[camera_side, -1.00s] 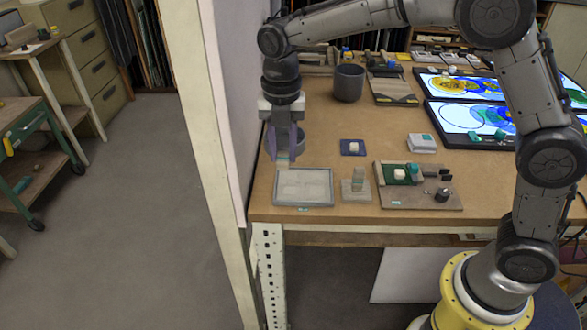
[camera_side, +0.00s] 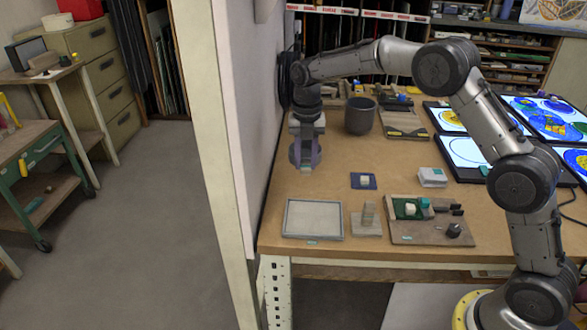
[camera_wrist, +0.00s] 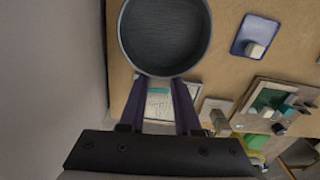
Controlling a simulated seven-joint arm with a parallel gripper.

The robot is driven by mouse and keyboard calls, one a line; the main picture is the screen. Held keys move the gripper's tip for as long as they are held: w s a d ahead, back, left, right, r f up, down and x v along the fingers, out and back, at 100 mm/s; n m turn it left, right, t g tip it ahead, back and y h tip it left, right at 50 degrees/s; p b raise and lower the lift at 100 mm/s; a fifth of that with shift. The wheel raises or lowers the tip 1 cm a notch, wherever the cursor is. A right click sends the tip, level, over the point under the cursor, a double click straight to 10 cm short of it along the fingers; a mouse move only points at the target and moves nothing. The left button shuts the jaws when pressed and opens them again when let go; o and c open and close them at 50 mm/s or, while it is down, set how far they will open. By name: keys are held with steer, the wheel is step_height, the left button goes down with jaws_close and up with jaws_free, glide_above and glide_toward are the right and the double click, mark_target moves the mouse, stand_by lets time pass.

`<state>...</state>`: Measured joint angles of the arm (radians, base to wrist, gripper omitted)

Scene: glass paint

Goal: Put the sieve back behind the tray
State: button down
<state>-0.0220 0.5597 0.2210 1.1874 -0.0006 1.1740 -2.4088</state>
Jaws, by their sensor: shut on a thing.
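The sieve (camera_wrist: 165,35) is a round grey drum with a dark mesh-like inside, just beyond my fingertips in the wrist view. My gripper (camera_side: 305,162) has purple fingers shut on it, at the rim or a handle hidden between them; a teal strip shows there. In the side view the fingers largely cover the sieve, and I cannot tell whether it touches the table. The tray (camera_side: 288,220) is a shallow grey rectangle at the table's front left. My gripper is behind the tray, apart from it. In the wrist view, the tray (camera_wrist: 158,108) shows between the fingers.
A wall panel (camera_side: 245,100) stands close on the left. A dark grey pot (camera_side: 360,116) is behind and right. A blue pad with a pale block (camera_side: 363,181), a small stand (camera_side: 367,222) and a tool board (camera_side: 430,232) lie to the right. Table between is clear.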

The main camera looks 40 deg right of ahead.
mark_target(315, 187)
steer(key=shift+m, duration=0.4)
steer(key=d, duration=0.1)
steer(key=d+f, duration=0.2)
steer(key=shift+w+d, duration=0.15)
steer(key=shift+d, duration=0.2)
steer(key=shift+f, duration=2.35)
steer(key=shift+f, duration=0.6)
steer(key=c, duration=0.5)
jaws_free()
